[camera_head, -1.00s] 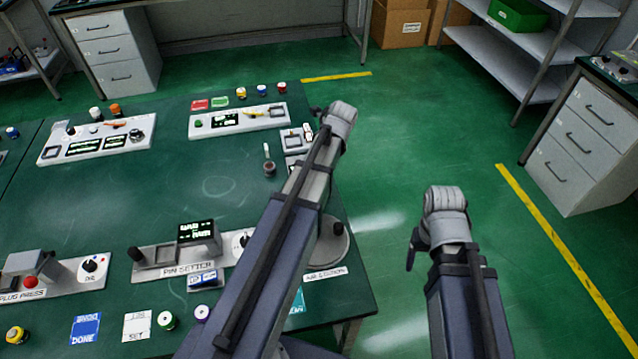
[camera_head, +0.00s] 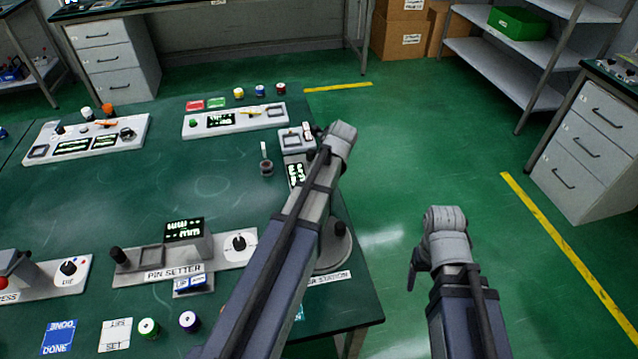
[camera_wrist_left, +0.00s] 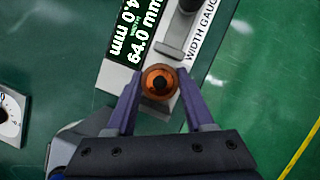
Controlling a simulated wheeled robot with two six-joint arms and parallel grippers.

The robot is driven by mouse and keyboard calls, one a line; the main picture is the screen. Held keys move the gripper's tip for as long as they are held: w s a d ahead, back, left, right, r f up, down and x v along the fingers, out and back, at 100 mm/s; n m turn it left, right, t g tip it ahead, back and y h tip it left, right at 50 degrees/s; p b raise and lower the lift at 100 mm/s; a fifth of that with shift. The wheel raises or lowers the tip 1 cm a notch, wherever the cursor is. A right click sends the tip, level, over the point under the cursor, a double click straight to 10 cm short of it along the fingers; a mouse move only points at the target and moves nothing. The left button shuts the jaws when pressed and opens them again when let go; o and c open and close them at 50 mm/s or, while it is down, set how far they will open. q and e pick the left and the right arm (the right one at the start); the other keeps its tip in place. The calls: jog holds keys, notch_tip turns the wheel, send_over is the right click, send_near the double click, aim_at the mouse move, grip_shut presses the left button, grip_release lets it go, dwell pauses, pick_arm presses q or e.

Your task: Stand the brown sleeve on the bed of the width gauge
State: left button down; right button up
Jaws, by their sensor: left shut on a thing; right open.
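The width gauge (camera_wrist_left: 115,76) lies beneath, with a lit display reading 64.0 mm. The sleeve is over the gauge, close to a grey raised block (camera_wrist_left: 172,52); I cannot tell whether it touches the bed. In the head view the gauge (camera_head: 293,137) is partly covered by my left arm, and the sleeve is hidden. My right gripper (camera_head: 413,275) is open and empty, right of the table.
Two more panels (camera_head: 90,138) (camera_head: 235,120) and several small coloured parts are at the back. The table's middle is clear.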

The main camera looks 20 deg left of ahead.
pick_arm(q)
jog(key=shift+f, duration=0.15)
jog(key=shift+c, duration=1.4)
grip_release()
